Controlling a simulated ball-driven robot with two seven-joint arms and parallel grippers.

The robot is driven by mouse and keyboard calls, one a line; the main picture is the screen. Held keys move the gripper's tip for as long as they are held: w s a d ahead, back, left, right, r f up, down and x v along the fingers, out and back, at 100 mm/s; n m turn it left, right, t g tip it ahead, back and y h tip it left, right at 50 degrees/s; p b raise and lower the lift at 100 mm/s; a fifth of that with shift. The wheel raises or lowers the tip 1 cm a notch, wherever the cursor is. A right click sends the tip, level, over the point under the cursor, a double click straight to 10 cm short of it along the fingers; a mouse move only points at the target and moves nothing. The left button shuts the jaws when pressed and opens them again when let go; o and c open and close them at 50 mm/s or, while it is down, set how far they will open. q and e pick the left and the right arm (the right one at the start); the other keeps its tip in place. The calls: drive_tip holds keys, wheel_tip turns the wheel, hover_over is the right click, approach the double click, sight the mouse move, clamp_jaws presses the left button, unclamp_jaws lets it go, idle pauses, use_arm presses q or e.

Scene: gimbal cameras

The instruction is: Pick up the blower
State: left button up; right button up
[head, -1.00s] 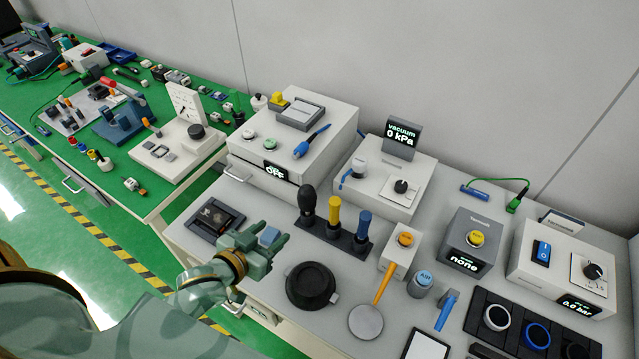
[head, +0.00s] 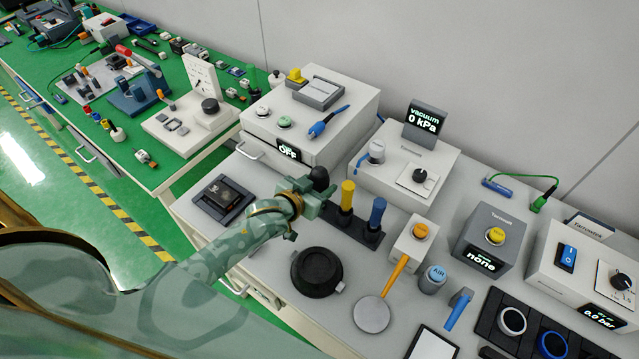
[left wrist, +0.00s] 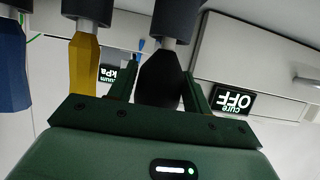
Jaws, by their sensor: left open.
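The blower (head: 320,176), a black bulb-shaped tool, stands in the dark rack (head: 345,229) at its left end; my gripper hides most of it in the head view. A yellow-handled tool (head: 347,196) and a blue-handled tool (head: 377,212) stand to its right in the same rack. My left gripper (head: 318,196) is open at the blower. In the left wrist view, which looks upside down, the black blower (left wrist: 160,78) is between the two green fingers, which do not visibly grip it. My right gripper is out of view.
A white cure box (head: 312,125) reading OFF stands behind the rack, and a vacuum unit (head: 400,165) behind right. A black round pot (head: 316,272) sits in front. A dark tray (head: 223,199) lies to the left. The yellow tool (left wrist: 84,65) is close beside one finger.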

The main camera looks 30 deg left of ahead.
use_arm(q)
drive_tip(key=shift+x, duration=1.15)
drive_tip(key=shift+s, duration=0.1)
drive_tip(key=shift+c, duration=0.9)
drive_tip(key=c, duration=0.5)
wheel_tip(320, 180, up, 10)
drive_tip(key=p, duration=0.3)
